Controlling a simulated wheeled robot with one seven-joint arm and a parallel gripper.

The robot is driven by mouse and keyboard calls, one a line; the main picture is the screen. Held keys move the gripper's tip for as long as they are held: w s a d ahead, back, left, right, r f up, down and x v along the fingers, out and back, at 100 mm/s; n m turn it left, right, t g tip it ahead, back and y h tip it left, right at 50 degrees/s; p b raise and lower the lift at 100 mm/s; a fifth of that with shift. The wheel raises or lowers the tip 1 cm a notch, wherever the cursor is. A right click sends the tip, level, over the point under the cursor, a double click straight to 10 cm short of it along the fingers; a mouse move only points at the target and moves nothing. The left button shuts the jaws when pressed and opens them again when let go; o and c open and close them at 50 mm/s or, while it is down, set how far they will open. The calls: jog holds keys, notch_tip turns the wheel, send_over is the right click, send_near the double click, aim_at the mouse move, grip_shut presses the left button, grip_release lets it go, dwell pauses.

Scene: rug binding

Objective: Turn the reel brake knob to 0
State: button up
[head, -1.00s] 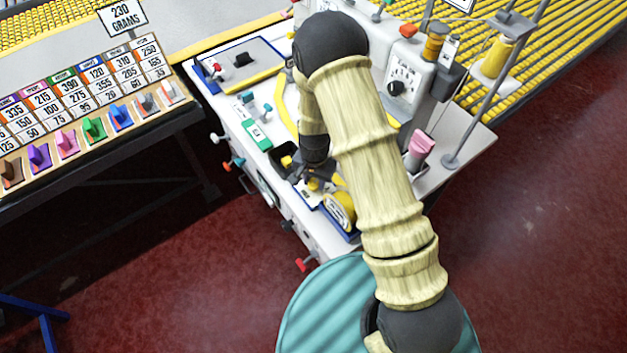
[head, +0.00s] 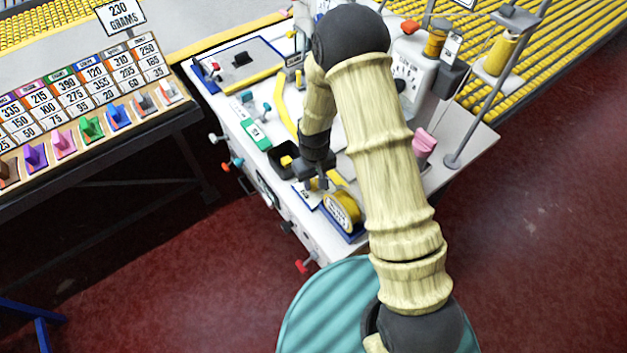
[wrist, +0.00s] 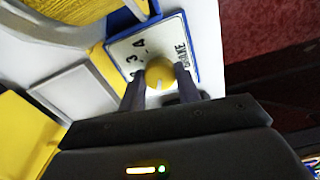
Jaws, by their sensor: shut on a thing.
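The reel brake knob (wrist: 159,73) is round and yellow with a pale pointer line, in the wrist view. It sits on a white, blue-edged dial plate (wrist: 125,50) marked with numbers, of which 3 and 4 can be read, and a word ending like "BRAKE". My gripper (wrist: 160,85) has one dark finger on each side of the knob and is shut on it. In the head view my gripper (head: 318,182) is over the plate beside the yellow reel (head: 341,208); the knob is mostly hidden there. Any 0 mark is hidden.
A dark open bin (head: 284,160) lies just left of my gripper. A teal round surface (head: 325,310) is in front.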

aim_at(314, 182)
jog(key=shift+n, duration=0.8)
jog(key=o, duration=1)
jog(key=shift+r, duration=0.1)
notch_tip(314, 182, up, 17)
jog(key=shift+r+b, duration=0.15)
jog(key=shift+b, duration=0.6)
